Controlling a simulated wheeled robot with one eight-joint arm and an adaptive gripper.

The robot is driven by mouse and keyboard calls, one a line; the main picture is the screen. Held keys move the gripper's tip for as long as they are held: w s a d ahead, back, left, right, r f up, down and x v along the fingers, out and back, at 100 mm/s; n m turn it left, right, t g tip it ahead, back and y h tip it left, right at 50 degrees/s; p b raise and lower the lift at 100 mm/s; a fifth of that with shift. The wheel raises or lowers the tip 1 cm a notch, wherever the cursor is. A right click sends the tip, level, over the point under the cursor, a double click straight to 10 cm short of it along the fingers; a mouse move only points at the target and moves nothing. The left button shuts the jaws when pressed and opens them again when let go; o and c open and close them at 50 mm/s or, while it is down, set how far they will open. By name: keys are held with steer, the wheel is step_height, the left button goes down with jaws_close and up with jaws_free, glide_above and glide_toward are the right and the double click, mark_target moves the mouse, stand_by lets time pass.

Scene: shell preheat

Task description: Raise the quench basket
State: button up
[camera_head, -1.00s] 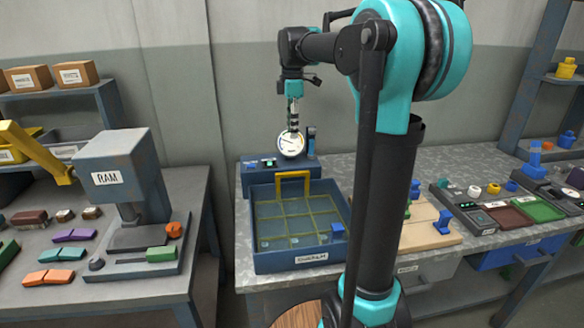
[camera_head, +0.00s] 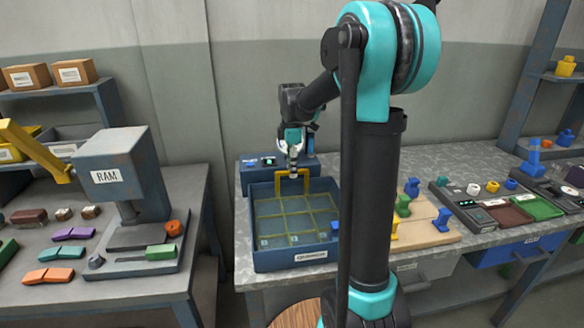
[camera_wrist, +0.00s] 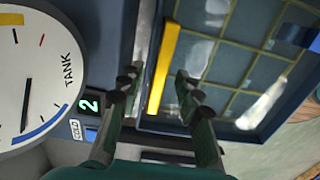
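The quench basket is a yellow wire grid (camera_head: 297,225) lying low inside the blue quench tank (camera_head: 290,259). Its yellow handle (camera_head: 293,175) stands up at the back of the tank; the handle bar also shows in the wrist view (camera_wrist: 164,68). My gripper (camera_head: 293,167) is just above the handle. In the wrist view my gripper (camera_wrist: 158,82) has its two fingers spread apart, with the bar in the gap between them in the picture, nearer the right finger. I cannot tell whether a finger touches it.
A white TANK dial (camera_wrist: 30,75) and a lit display reading 2 (camera_wrist: 90,104) are close beside my gripper. A RAM press (camera_head: 125,190) stands on the left bench. A wooden board (camera_head: 432,228) with coloured pieces is right of the tank, partly behind my arm.

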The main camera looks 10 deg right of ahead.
steer(key=shift+c, duration=0.3)
jaws_close()
steer(key=shift+r, duration=0.1)
step_height(320, 180, up, 6)
steer(key=shift+r, duration=0.1)
stand_by(0.3)
steer(key=shift+o, duration=0.3)
jaws_free()
steer(key=shift+r, duration=0.1)
